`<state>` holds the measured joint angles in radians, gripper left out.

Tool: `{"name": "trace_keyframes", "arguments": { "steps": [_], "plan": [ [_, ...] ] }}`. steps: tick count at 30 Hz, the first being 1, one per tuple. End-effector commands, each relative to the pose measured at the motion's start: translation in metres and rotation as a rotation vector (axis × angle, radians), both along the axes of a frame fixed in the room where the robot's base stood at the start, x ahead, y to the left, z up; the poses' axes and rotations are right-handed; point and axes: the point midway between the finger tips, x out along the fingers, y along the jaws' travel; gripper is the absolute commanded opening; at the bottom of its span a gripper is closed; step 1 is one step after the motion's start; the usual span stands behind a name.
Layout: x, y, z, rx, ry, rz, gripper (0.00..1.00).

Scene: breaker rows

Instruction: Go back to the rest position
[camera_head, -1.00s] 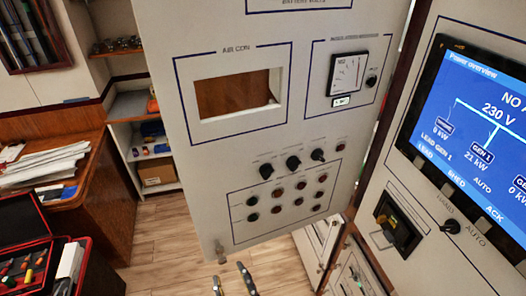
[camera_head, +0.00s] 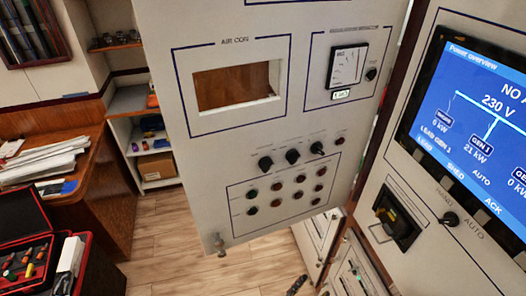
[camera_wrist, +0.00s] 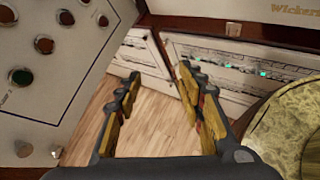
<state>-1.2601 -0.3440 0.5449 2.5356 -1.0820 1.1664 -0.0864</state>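My gripper (camera_wrist: 160,82) is open in the wrist view, its two yellow-padded fingers apart with nothing between them. Wood floor and the lower breaker panel (camera_wrist: 235,80) show behind it. In the head view only a dark fingertip shows at the bottom edge, below the hinged white panel. That white panel (camera_head: 215,160) stands swung open, with an AIR CON cutout, a meter (camera_head: 347,66), rotary knobs and rows of round buttons. In the wrist view its corner with buttons (camera_wrist: 20,75) is at the left, apart from the fingers.
A switchboard with a blue screen (camera_head: 470,120) and a black breaker (camera_head: 397,220) stands at the right. A desk with papers (camera_head: 45,158) and an open tool case (camera_head: 30,250) are at the left. A round yellowish thing (camera_wrist: 290,130) is close at the wrist view's right. Floor (camera_head: 170,240) is clear between.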

Motion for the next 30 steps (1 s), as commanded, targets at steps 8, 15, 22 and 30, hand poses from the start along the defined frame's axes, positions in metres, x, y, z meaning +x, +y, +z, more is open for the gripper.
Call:
{"name": "trace_keyframes", "arguments": {
  "steps": [8, 15, 22, 30],
  "plan": [
    [-0.048, -0.004, -0.009, 0.57, 0.109, -0.706, 0.39],
    [-0.044, 0.024, 0.024, 1.015, 0.095, -1.137, 0.39],
    [-0.014, 0.025, 0.077, 1.382, -0.005, -1.408, 0.39],
    [0.012, -0.03, 0.133, 1.637, -0.247, -1.558, 0.39]
  ]
}}
